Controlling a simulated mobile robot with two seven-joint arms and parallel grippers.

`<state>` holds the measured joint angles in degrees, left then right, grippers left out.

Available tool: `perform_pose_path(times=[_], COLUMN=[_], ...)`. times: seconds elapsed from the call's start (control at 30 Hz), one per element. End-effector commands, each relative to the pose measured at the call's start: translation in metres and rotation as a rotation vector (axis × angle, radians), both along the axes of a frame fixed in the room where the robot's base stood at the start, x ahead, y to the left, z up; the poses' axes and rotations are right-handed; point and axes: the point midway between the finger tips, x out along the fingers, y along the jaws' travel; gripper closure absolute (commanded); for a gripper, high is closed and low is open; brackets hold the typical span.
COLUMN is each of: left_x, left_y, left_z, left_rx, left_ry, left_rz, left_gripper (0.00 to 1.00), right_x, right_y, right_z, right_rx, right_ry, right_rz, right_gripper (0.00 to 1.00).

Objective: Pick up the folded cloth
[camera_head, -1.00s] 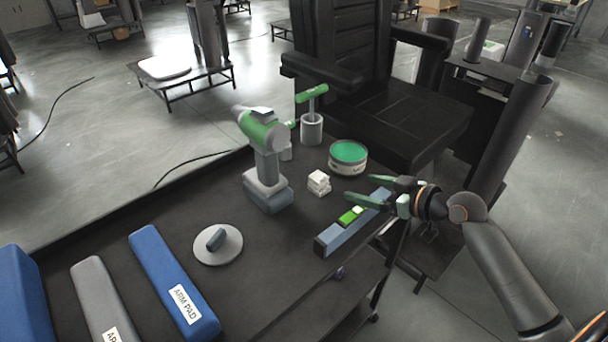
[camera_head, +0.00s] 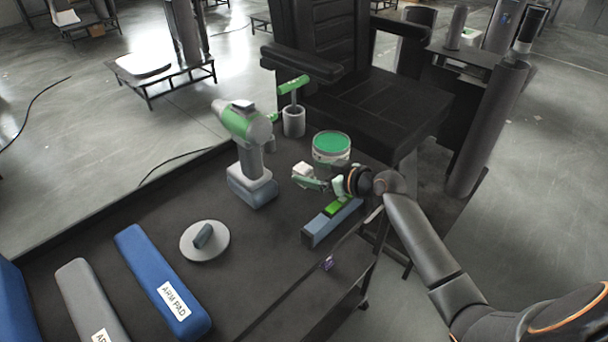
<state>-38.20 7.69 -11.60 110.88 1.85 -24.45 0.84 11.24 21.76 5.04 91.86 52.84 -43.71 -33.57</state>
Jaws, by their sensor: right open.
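The folded cloth (camera_head: 302,168) is a small white stacked block on the dark table top, left of the green-lidded tin. My right gripper (camera_head: 308,178) reaches in from the right, with its green fingers pointing left at the cloth. It is open. One finger crosses in front of the cloth's lower part, and the other is mostly hidden. I cannot tell whether either finger touches the cloth. My left gripper is not in view.
A green-lidded tin (camera_head: 331,147) stands just behind my right gripper. A blue-grey bar (camera_head: 322,229) with a green part lies in front. A green-grey power drill (camera_head: 248,160) stands left of the cloth. A grey disc (camera_head: 190,243) and a blue arm pad (camera_head: 150,275) lie further left.

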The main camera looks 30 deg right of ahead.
Motion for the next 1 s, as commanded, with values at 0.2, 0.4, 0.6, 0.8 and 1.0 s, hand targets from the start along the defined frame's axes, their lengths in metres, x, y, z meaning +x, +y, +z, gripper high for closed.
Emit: perform_pose_path(times=[0.2, 0.4, 0.6, 0.8, 1.0], left_x=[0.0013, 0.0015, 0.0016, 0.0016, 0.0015], left_y=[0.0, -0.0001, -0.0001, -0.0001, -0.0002], left_z=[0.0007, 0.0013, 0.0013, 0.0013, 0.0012], left_rx=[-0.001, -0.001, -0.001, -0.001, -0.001], left_ry=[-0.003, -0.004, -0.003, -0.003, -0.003], left_rz=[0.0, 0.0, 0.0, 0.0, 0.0], left_gripper=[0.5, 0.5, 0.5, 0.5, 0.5], right_x=[0.0092, 0.0087, 0.0086, 0.0085, 0.0085], right_y=[0.0037, 0.0034, 0.0032, 0.0031, 0.003], right_z=[-0.0041, -0.0041, -0.0041, -0.0041, -0.0042], right_rx=[-0.002, -0.002, -0.001, -0.001, -0.001], right_ry=[-0.001, 0.0, 0.001, 0.001, 0.001], right_rz=[0.001, 0.001, 0.0, 0.0, 0.0], right_gripper=[0.12, 0.18, 0.41, 0.63, 0.86])
